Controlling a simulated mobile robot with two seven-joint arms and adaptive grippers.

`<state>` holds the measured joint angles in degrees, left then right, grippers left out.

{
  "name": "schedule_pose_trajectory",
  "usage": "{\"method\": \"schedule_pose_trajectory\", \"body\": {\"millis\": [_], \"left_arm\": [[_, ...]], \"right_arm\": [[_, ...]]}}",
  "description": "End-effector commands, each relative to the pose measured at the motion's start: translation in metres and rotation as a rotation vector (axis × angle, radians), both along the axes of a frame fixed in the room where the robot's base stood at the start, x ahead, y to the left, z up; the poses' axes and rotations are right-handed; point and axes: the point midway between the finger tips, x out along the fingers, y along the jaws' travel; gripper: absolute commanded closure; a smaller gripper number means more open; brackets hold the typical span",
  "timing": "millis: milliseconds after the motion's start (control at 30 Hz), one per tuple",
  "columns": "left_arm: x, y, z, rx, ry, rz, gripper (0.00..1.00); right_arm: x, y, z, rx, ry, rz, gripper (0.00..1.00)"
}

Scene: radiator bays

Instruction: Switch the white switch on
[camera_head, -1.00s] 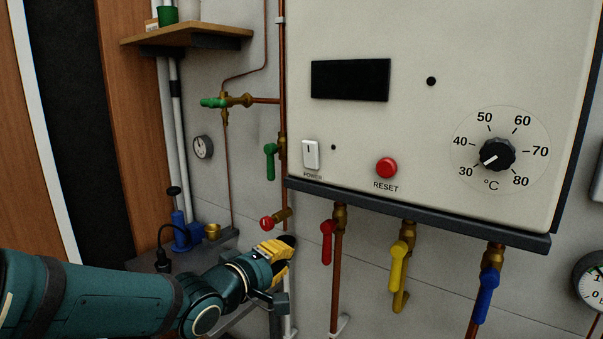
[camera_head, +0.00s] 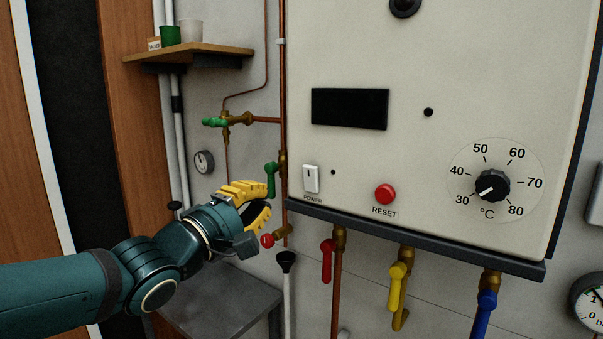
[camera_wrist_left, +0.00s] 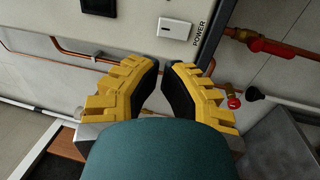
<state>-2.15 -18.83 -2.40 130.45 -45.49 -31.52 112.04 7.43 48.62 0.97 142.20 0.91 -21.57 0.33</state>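The white switch (camera_head: 311,179), a small rocker marked POWER, sits at the lower left of the boiler's pale front panel. It also shows in the left wrist view (camera_wrist_left: 174,28), beyond the fingertips. My left gripper (camera_head: 268,203) is left of the panel and a little below the switch, apart from it. In the left wrist view its two yellow fingers (camera_wrist_left: 166,70) have a narrow gap between their tips and hold nothing. My right gripper is not in view.
A green valve handle (camera_head: 271,180) and a red-knobbed valve (camera_head: 267,241) are close to my left gripper. The red RESET button (camera_head: 385,194) and temperature dial (camera_head: 492,185) are on the panel (camera_head: 450,60). Red (camera_head: 327,261), yellow (camera_head: 396,287) and blue (camera_head: 485,313) handles hang below.

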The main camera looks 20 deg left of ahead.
Motion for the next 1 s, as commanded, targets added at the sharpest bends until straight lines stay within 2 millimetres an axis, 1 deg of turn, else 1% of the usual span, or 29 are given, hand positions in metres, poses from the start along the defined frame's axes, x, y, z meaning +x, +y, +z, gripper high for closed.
{"method": "schedule_pose_trajectory", "body": {"millis": [33, 300, 500, 700, 1000], "left_arm": [[0.009, -0.003, 0.000, 0.001, 0.003, -0.001, 1.00], [0.059, -0.021, 0.009, 0.000, 0.001, -0.001, 1.00], [0.090, -0.033, 0.014, 0.000, 0.001, -0.001, 1.00], [0.108, -0.039, 0.018, 0.000, 0.000, 0.000, 1.00], [0.112, -0.041, 0.019, 0.001, 0.000, 0.000, 1.00]], "right_arm": [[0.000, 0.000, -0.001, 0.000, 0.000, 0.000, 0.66], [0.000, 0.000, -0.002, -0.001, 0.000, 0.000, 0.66], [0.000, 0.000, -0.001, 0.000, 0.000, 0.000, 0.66], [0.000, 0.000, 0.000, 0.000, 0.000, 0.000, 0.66], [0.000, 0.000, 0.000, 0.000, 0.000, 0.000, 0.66]]}}
